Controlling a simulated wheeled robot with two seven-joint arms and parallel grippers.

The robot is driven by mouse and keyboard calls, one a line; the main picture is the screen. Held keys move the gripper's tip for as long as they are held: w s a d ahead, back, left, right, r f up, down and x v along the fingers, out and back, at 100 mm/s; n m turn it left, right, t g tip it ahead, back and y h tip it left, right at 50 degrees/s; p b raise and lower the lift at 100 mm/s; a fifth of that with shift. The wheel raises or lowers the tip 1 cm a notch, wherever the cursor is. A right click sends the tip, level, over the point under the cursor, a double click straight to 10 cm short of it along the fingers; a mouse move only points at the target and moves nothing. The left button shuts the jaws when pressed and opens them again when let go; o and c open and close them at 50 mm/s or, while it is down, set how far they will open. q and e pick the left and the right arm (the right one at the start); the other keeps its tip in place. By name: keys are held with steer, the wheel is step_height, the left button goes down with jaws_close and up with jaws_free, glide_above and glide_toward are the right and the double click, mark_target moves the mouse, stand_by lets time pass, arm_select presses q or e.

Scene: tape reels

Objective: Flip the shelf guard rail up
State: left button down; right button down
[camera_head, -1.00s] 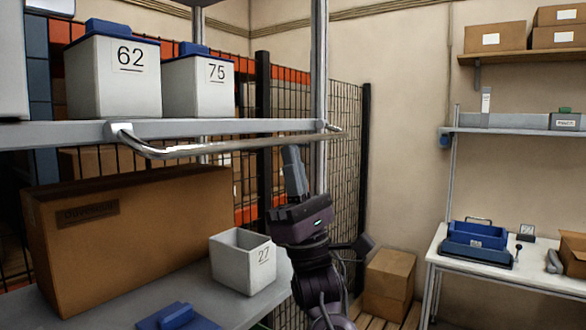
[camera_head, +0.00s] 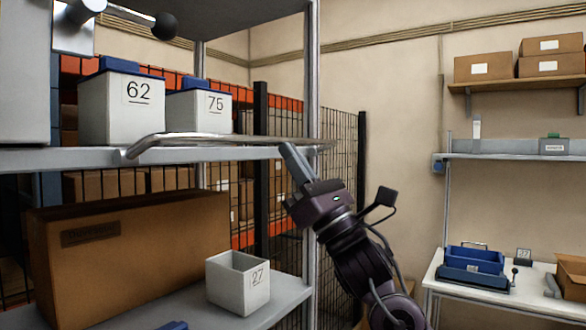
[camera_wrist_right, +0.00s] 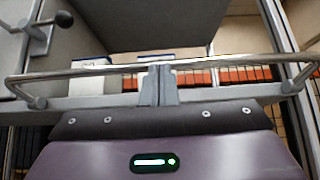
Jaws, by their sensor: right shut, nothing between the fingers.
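The shelf guard rail (camera_head: 215,138) is a shiny metal bar on bent end arms, pivoted on the front edge of the upper shelf (camera_head: 75,157). It sits slightly above the shelf edge, tilted partway up and out. In the right wrist view the rail (camera_wrist_right: 215,62) crosses the whole picture at the fingertips. My right gripper (camera_head: 286,150) is shut with nothing between its fingers. Its tips are at the rail near its right end and seem to touch it from below; exact contact is unclear. The closed fingers also show in the wrist view (camera_wrist_right: 159,80). My left gripper is not in view.
White bins 62 (camera_head: 122,110) and 75 (camera_head: 199,112) with blue lids stand behind the rail. A lever with a black knob (camera_head: 165,26) hangs upper left. Below are a large cardboard box (camera_head: 130,250) and bin 27 (camera_head: 238,283). A shelf post (camera_head: 312,90) stands close to my right gripper.

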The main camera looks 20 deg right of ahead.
mark_target(284, 138)
step_height(284, 138, up, 3)
steer(key=shift+d+g+h+p, duration=0.1)
steer(key=shift+g+h+p, duration=0.4)
steer(key=shift+g+h, duration=0.4)
steer(key=r, duration=0.1)
steer(key=w+a+r, duration=0.1)
steer(key=r, duration=0.1)
steer(key=shift+w+a+r+b, duration=0.1)
steer(key=shift+w+a+b, duration=0.1)
steer(key=shift+b, duration=0.2)
steer(key=shift+w+a+r, duration=0.2)
steer(key=shift+w+r, duration=0.05)
steer(key=shift+r, duration=0.1)
